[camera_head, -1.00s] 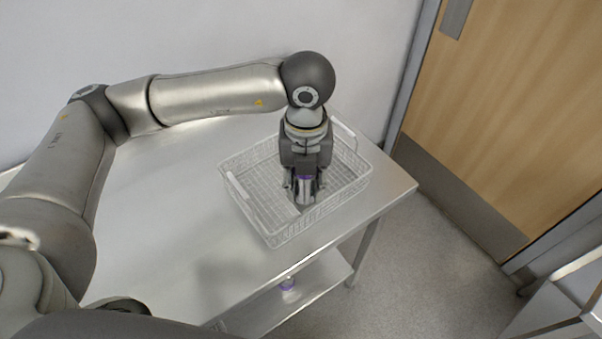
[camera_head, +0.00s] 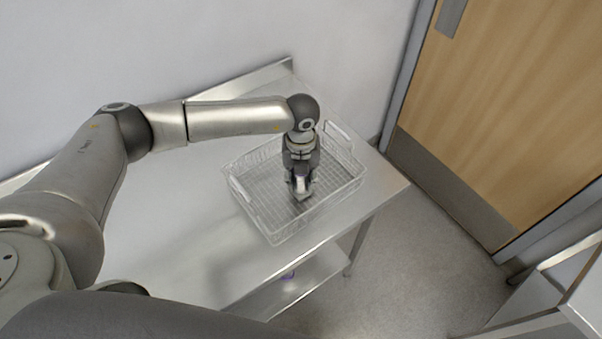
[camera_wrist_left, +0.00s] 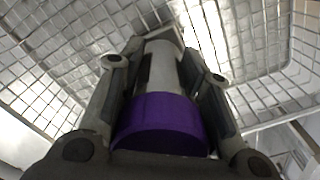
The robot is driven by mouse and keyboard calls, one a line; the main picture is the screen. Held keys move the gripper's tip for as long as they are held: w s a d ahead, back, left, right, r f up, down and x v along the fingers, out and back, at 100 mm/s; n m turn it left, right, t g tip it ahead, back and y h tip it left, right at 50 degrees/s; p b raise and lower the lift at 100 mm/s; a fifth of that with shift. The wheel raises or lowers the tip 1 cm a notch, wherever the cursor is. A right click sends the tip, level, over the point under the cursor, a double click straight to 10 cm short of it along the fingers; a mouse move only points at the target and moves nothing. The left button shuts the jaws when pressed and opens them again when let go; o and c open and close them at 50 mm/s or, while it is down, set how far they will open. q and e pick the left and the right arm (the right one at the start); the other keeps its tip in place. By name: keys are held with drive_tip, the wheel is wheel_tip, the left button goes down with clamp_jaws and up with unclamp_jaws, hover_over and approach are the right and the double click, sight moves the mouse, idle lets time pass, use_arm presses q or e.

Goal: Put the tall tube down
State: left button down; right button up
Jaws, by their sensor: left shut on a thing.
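The tall tube (camera_wrist_left: 160,125) has a purple band at its near end and a grey body. It fills the space between the fingers of my left gripper (camera_wrist_left: 163,75) in the left wrist view, and the gripper is shut on it. In the head view my left gripper (camera_head: 300,190) points down inside the wire basket (camera_head: 262,222), and the tube is mostly hidden by it. I cannot tell whether the tube's far end touches the basket floor. My right gripper is not in view.
The basket stands on a steel table (camera_head: 180,245) near its right end. The table's left part is bare. A small purple-marked object (camera_head: 288,275) lies on the lower shelf (camera_head: 310,275). A wooden door (camera_head: 510,110) is at the right, and a wall is behind.

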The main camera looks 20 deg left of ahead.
use_arm(q)
drive_tip(key=shift+f+b, duration=0.2)
drive_tip(key=shift+b, duration=0.1)
drive_tip(key=c, duration=1)
unclamp_jaws()
drive_tip(key=shift+c, duration=0.2)
